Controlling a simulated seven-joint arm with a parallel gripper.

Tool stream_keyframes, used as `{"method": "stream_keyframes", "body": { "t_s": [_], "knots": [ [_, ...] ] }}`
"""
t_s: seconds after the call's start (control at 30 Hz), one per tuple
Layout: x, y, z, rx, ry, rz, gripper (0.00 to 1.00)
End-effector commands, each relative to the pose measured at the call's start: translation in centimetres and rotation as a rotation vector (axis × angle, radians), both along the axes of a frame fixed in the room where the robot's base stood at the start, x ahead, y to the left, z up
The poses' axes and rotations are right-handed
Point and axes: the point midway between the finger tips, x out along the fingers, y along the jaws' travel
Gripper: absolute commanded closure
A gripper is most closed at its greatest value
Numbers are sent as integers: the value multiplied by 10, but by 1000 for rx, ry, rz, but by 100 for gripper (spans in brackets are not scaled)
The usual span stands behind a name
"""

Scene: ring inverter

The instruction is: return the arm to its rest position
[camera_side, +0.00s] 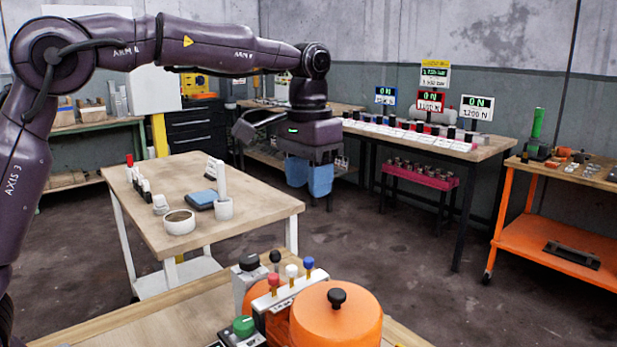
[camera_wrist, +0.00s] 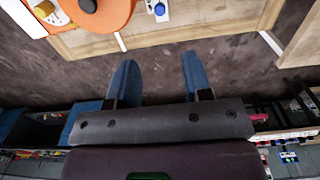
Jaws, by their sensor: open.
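My gripper (camera_side: 309,178) hangs from the raised arm in the middle of the side view, with its blue fingers pointing down. In the wrist view my gripper (camera_wrist: 158,75) shows two blue fingers apart with bare floor between them, so it is open and empty. It is clear of every table and touches nothing. The orange round device (camera_side: 337,318) with a black knob stands on the near bench in the side view. It also shows at the top left of the wrist view (camera_wrist: 98,14).
A wooden table (camera_side: 262,208) with a white cup (camera_side: 223,209) and a ring-shaped dish (camera_side: 180,222) stands left of the gripper. A long bench (camera_side: 490,150) with signs is behind, and an orange cart (camera_side: 565,240) is at right. Open floor lies below the gripper.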

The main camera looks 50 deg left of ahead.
Motion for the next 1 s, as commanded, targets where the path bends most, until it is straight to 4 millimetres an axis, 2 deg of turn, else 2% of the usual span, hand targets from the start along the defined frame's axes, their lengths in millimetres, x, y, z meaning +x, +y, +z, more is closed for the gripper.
{"method": "stream_keyframes", "body": {
  "t_s": [0.43,0.5,0.57,0.67,0.77,1.0],
  "knots": [
    [4,0,-2,-2,-23,-7,54],
    [1,0,-17,-1,-14,-13,54],
    [-7,1,-24,-1,-16,-18,54],
    [-32,4,-25,-2,-48,-24,54],
    [-67,9,-20,-3,-102,-28,54],
    [-159,20,-18,-4,-255,-26,54]
  ]
}}
